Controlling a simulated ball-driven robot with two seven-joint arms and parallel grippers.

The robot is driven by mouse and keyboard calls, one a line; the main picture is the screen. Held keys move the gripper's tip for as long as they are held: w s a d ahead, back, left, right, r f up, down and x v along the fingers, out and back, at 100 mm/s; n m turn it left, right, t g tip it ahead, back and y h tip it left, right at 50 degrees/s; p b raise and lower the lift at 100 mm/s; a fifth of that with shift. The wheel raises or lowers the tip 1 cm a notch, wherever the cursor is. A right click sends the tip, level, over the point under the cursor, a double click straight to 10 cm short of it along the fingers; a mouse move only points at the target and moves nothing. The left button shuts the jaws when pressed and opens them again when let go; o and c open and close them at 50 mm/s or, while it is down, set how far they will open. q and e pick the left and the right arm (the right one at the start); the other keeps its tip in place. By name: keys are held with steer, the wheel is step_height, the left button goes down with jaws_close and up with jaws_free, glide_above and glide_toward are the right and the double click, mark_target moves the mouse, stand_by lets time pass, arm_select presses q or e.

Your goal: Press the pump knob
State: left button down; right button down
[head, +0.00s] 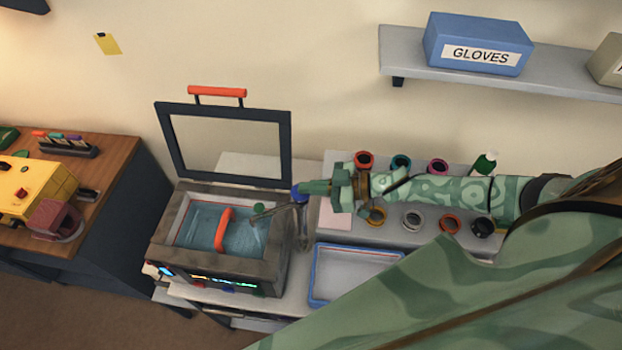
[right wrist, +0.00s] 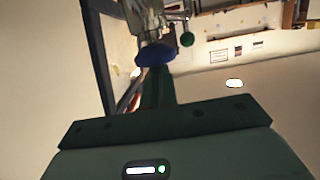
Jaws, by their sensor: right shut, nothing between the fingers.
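The pump is a grey metal piece with a blue knob (head: 297,194) at the right rim of the open grey tank. A thin arm with a small green ball (head: 258,208) reaches from it over the tank. My right gripper (head: 304,187) is shut and empty, its tip right at the blue knob. In the right wrist view the closed fingers (right wrist: 158,80) point at the blue knob (right wrist: 155,53) and overlap its near edge; I cannot tell whether they touch. The green ball (right wrist: 186,39) also shows there. My left gripper is not in view.
The tank (head: 270,268) holds bluish liquid and a red handle (head: 223,230); its framed lid (head: 284,150) stands open behind. A blue-rimmed tray (head: 314,275) and several coloured rings lie to the right. A wooden desk (head: 100,150) with a yellow machine is at left.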

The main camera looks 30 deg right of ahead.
steer(key=s+d+r+p, duration=0.2)
steer(key=s+d+r, duration=0.4)
steer(key=d, duration=0.1)
steer(key=shift+d+r, duration=0.25)
steer(key=shift+d, duration=0.1)
steer(key=shift+w+d, duration=0.1)
steer(key=shift+f, duration=0.1)
stand_by(0.4)
